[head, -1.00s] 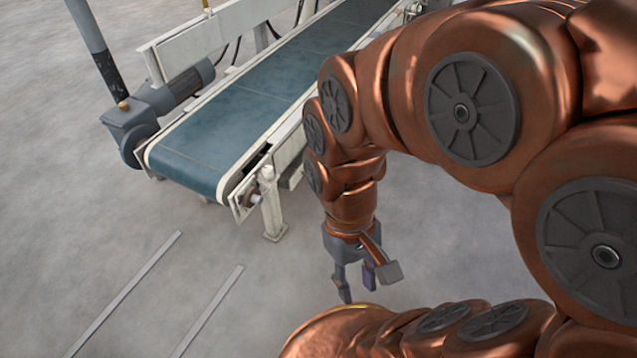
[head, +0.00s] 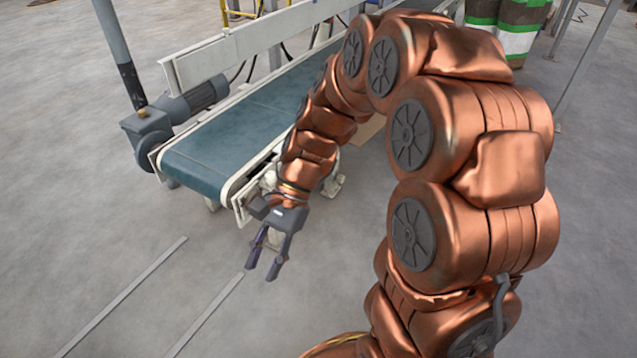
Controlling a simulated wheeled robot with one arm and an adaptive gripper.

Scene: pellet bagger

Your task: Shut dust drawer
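No dust drawer can be made out in the head view. My gripper (head: 261,271) is in front of the near end of the conveyor (head: 215,158), pointing down toward the floor. Its two dark fingers are apart with nothing between them. My copper arm hides part of the conveyor's right side and what lies behind it.
A grey motor (head: 190,100) and a dark-tipped post (head: 118,55) stand left of the conveyor's near end. Two pale strips (head: 130,291) lie on the floor at the front left. Green, white and brown sacks (head: 520,28) stand at the back right. Open floor lies around.

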